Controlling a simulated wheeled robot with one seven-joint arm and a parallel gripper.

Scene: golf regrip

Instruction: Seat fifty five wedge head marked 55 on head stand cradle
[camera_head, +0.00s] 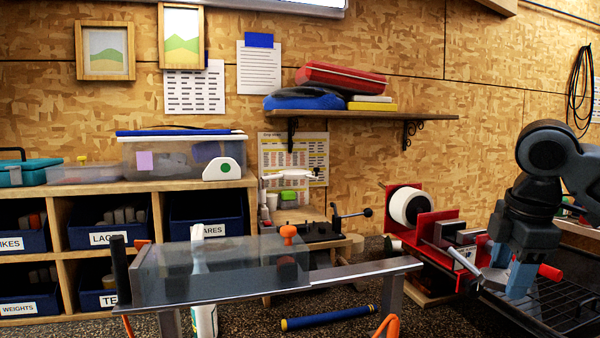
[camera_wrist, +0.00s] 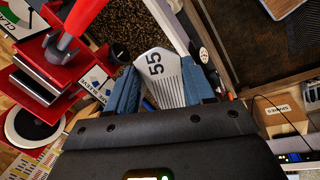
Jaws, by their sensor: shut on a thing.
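The wedge head (camera_wrist: 157,72), silver with grooves and a dark "55", is between the two blue fingers of my gripper (camera_wrist: 163,82) in the wrist view. The fingers are shut on its sides, and the "55" face is turned to the wrist camera. In the head view my gripper (camera_head: 508,278) points down at the right, beside the red machine. I cannot pick out the head stand cradle with certainty in either view.
A red machine (camera_head: 432,228) with a white roll (camera_head: 408,207) stands left of my gripper. A black wire rack (camera_head: 550,318) lies below it. A grey bench with a clear box (camera_head: 250,262) stands front left.

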